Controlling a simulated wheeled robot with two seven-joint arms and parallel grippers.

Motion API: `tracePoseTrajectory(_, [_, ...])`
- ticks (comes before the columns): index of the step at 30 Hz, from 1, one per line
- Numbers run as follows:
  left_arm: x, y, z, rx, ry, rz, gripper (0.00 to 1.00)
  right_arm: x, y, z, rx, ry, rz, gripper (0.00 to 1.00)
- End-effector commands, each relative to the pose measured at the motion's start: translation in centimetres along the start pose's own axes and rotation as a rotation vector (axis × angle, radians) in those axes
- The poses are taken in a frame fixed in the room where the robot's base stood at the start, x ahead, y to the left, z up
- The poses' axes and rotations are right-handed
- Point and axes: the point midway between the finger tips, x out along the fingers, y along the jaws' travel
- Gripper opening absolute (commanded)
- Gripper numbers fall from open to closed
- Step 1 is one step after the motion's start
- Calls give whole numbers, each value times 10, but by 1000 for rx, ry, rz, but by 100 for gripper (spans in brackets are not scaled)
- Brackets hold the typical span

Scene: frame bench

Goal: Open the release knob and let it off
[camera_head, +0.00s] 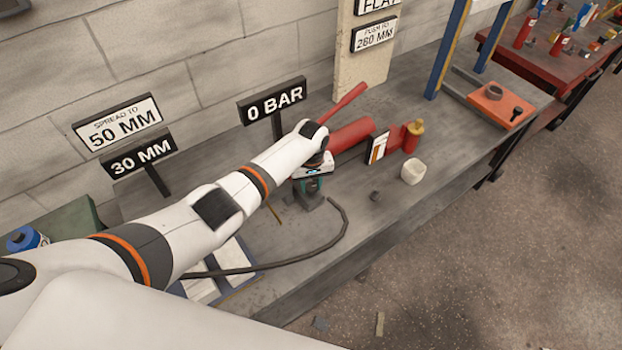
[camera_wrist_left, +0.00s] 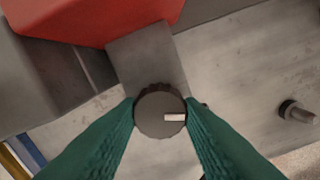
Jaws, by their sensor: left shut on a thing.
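The release knob (camera_wrist_left: 158,112) is a round dark grey knob with a notched rim and a pale pointer mark, which points to the right in the left wrist view. My left gripper (camera_wrist_left: 160,115) has its two green fingers against opposite sides of the knob, shut on it. In the head view the left gripper (camera_head: 311,185) is low at the near end of the red pump cylinder (camera_head: 350,135), and the knob is hidden there. A grey block (camera_wrist_left: 145,60) lies beside the knob, next to the red body. The right gripper is not in view.
A dark hose (camera_head: 335,235) curves over the grey bench (camera_head: 290,245) in front of the gripper. A red lever (camera_head: 348,100) slants up behind it. A "0 BAR" sign (camera_head: 273,102) stands behind.

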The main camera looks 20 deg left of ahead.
Motion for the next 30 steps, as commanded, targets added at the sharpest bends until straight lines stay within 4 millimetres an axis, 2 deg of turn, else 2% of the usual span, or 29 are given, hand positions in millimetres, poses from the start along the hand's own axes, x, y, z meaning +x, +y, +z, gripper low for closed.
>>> tracePoseTrajectory(9, [-2,-1,2,-107,-5,-3,11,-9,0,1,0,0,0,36])
tracePoseTrajectory(24, [-2,-1,3,-124,-8,-3,11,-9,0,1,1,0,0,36])
tracePoseTrajectory(25, [-2,-1,3,-124,-8,-3,35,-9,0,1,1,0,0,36])
tracePoseTrajectory(28, [-2,0,2,-124,-6,-3,52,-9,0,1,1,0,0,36])
tracePoseTrajectory(30, [-2,0,2,-124,-5,-2,55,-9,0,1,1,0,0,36])
